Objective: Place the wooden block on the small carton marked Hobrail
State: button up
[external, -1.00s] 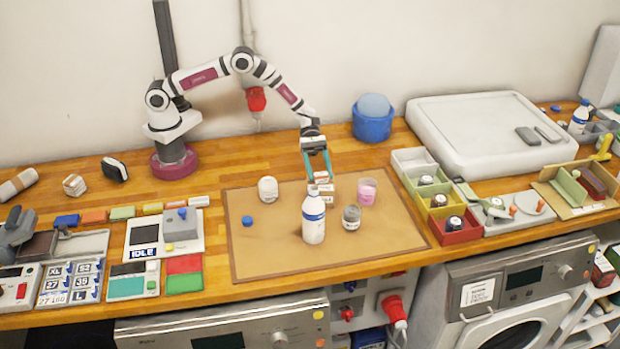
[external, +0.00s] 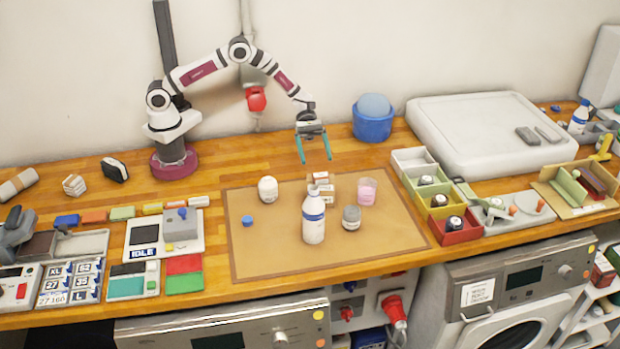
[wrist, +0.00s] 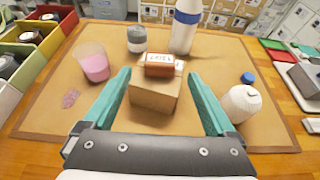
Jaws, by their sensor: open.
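My gripper (external: 315,161) is open and empty, with its teal fingers apart above the back of the brown mat.
A white bottle with a blue band (external: 313,222) stands close in front. The mat's front left (external: 265,255) is clear.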

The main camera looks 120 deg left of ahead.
jog(key=v, duration=0.6)
jog(key=s+d+r+m+g+y, duration=0.1)
jog(key=s+d+r+m+g, duration=0.4)
jog(key=s+d+m, duration=0.4)
jog(key=s+d+r+m+g+y, duration=0.1)
jog(key=s+d+r+m+g, duration=0.3)
jog(key=d+m, duration=0.5)
jog(key=s+m+y, duration=0.9)
jog(key=s+m, duration=0.5)
jog(key=s, duration=0.5)
jog(key=shift+r+m+g, duration=0.3)
